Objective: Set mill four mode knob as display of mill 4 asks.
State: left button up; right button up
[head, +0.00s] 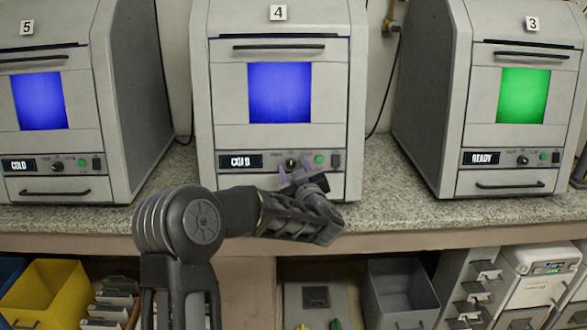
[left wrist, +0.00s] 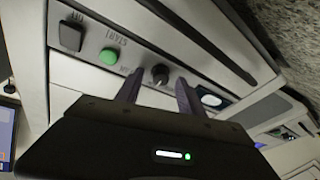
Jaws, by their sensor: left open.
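Mill 4 (head: 278,58) stands in the middle of the counter, with a blue lit window and a display (head: 240,161) that reads COLD. Its dark round mode knob (head: 291,163) sits between that display and a green button (head: 319,159). My left gripper (head: 297,175) is open at the panel, just below the knob in the head view. In the left wrist view the knob (left wrist: 160,74) shows between and just beyond the two fingertips (left wrist: 158,86), and I see no finger touching it. The knob's pointer direction is too small to tell. My right gripper is out of view.
Mill 5 (head: 60,110) at left also reads COLD with a blue window; mill 3 (head: 500,90) at right reads READY with a green one. A black switch (left wrist: 71,36) and green button (left wrist: 109,56) sit beside the knob. Bins and a yellow box (head: 60,285) fill the shelf below.

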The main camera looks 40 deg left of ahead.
pick_arm(q)
jog(key=shift+c, duration=0.5)
grip_shut()
jog(key=shift+n, duration=0.5)
jog(key=shift+n+g, duration=0.5)
jog(key=shift+n, duration=0.6)
jog(key=n, duration=0.2)
jog(key=shift+r+n+g, duration=0.2)
jog(key=shift+n+g, duration=0.2)
jog(key=n+h, duration=0.1)
jog(key=n, duration=0.1)
jog(key=shift+r+n+g, duration=0.1)
jog(key=shift+n+g, duration=0.2)
jog(key=shift+g, duration=0.1)
jog(key=shift+n+g+h+p, duration=0.4)
jog(key=shift+n+h+p, duration=0.1)
jog(key=shift+n, duration=1.3)
